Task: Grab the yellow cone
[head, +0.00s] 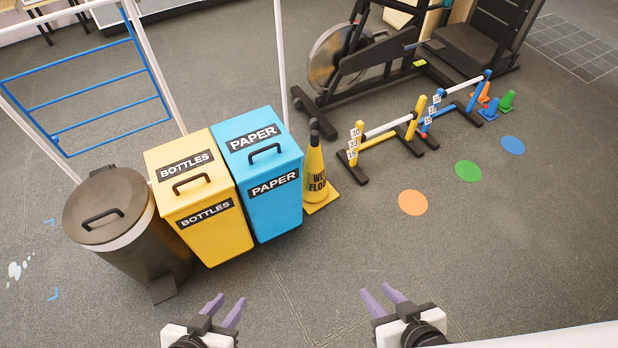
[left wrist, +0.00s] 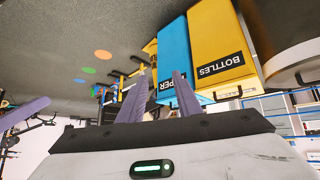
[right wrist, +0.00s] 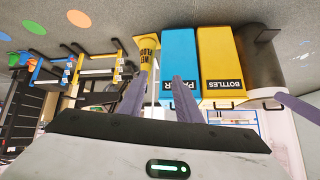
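The yellow cone (head: 315,178) is a tall "wet floor" cone with a dark top, standing upright on a yellow square base beside the blue paper bin. It also shows upside down in the right wrist view (right wrist: 147,48), beyond the fingers. In the left wrist view a finger and the blue bin make it hard to pick out. My left gripper (head: 231,299) is open and empty, low in the head view, in front of the bins. My right gripper (head: 376,289) is open and empty, in front of the cone and to its right. Both are well apart from the cone.
The blue paper bin (head: 263,180), yellow bottles bin (head: 202,200) and dark trash can (head: 125,235) stand left of the cone. Low hurdles (head: 385,130), an exercise machine (head: 345,55) and small cones (head: 506,101) are behind right. Floor at right and front is clear, with flat coloured dots (head: 412,203).

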